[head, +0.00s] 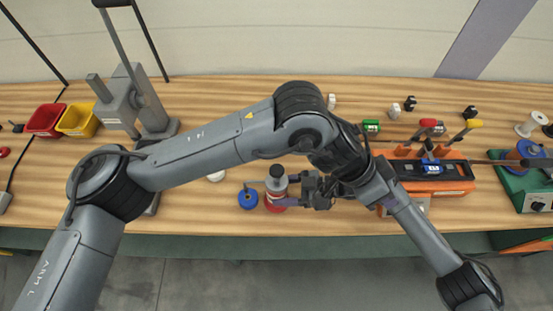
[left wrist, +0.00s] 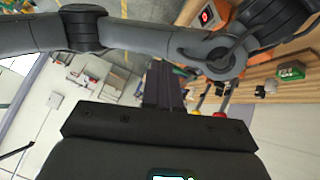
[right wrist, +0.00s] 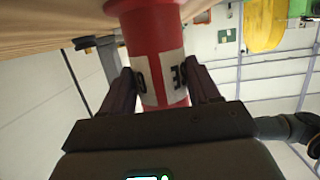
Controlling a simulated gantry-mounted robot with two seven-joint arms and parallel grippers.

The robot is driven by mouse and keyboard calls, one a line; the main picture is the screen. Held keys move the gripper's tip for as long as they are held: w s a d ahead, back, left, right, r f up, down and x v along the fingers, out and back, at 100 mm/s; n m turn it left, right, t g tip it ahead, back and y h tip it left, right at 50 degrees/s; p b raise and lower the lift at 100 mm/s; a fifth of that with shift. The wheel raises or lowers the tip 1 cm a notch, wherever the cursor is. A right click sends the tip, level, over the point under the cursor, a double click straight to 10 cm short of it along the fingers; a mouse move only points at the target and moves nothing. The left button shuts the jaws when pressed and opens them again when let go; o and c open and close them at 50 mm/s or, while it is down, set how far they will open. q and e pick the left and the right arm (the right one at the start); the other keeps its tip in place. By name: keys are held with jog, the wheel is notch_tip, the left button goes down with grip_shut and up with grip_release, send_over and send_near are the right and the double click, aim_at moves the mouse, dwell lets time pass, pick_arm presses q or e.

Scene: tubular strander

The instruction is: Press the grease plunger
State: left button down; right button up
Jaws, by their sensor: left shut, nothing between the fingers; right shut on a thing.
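A red cylinder with a white label band (head: 278,197) stands over the near part of the bench in the head view, with a round grey top (head: 277,172). I take it for the grease container and the grey top for its plunger, though I cannot be sure. My right gripper (head: 293,189) is shut on the cylinder's side. The right wrist view shows the red cylinder (right wrist: 157,45) between the fingers, at the label. My left gripper (left wrist: 165,85) is shut and empty in the left wrist view. In the head view it is mostly hidden among the overlapping arms.
A blue round object (head: 248,200) stands just left of the cylinder. A grey press (head: 125,105) stands at left, near red (head: 46,120) and yellow (head: 78,120) bins. An orange unit (head: 435,187) and a green machine (head: 530,195) are at right. My crossed arms crowd the middle.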

pick_arm(q)
jog(key=w+a+n+y, duration=0.3)
jog(key=a, duration=0.2)
notch_tip(320, 180, up, 9)
jog(key=n+t+y, duration=0.2)
jog(key=n+y, duration=0.4)
jog(key=n, duration=0.7)
send_over(276, 169)
jog(key=shift+r, duration=0.2)
notch_tip(276, 169, down, 14)
jog(key=shift+d, duration=0.1)
jog(key=shift+f, duration=1.6)
